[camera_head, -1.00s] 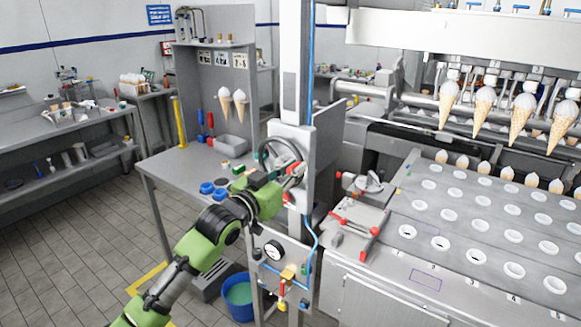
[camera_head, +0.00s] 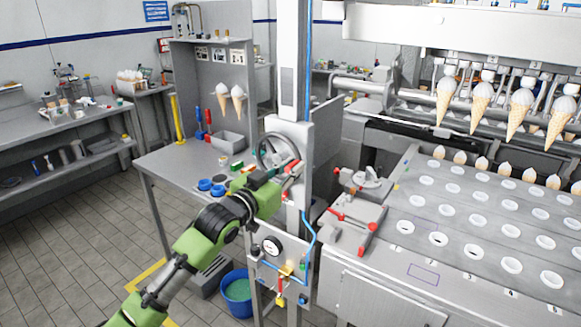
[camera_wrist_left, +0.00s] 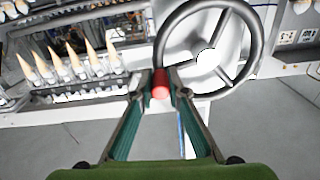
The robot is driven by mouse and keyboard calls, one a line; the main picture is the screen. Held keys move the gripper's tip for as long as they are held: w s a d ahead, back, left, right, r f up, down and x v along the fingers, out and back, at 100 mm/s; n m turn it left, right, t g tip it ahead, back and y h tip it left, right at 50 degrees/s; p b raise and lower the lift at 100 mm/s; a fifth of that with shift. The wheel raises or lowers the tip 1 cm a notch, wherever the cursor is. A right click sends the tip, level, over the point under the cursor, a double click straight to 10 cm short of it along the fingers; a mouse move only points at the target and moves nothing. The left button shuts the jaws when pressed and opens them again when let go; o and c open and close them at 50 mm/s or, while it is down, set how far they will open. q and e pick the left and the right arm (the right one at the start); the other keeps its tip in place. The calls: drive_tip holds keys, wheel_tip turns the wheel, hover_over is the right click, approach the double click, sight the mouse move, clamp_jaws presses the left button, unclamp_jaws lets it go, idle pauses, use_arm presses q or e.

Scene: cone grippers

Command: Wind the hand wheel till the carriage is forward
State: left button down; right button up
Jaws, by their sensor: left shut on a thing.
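The grey hand wheel (camera_head: 268,153) is mounted on the front of a pale upright post. In the left wrist view the wheel (camera_wrist_left: 255,50) has a dark rim, spokes and a red handle (camera_wrist_left: 160,88) at its lower left. My left gripper (camera_head: 288,172) is at the wheel's lower right in the head view. In the wrist view its fingers (camera_wrist_left: 160,82) are shut on the red handle, one on each side. I cannot tell which part is the carriage. My right gripper is not in view.
Right of the post, a steel machine deck (camera_head: 420,250) has rows of round holes, with hanging cones (camera_head: 480,107) above. A red-handled fixture (camera_head: 352,228) sits on its near left corner. Blue cups (camera_head: 205,185) stand on the grey bench left of the wheel. A blue bucket (camera_head: 237,308) is below.

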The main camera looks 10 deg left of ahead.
use_arm(q)
drive_tip(key=w+a+f+m+b, duration=0.1)
drive_tip(key=a+f+m, duration=0.5)
drive_tip(key=m, duration=1.3)
drive_tip(key=shift+w+a+f, duration=0.2)
drive_tip(key=shift+w+f, duration=0.45)
drive_tip(key=shift+f, duration=0.4)
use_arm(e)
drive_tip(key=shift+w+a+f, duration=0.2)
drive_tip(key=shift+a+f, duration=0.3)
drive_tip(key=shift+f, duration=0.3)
use_arm(q)
drive_tip(key=shift+a, duration=0.1)
drive_tip(key=shift+w+a+r, duration=0.1)
drive_tip(key=shift+r, duration=0.1)
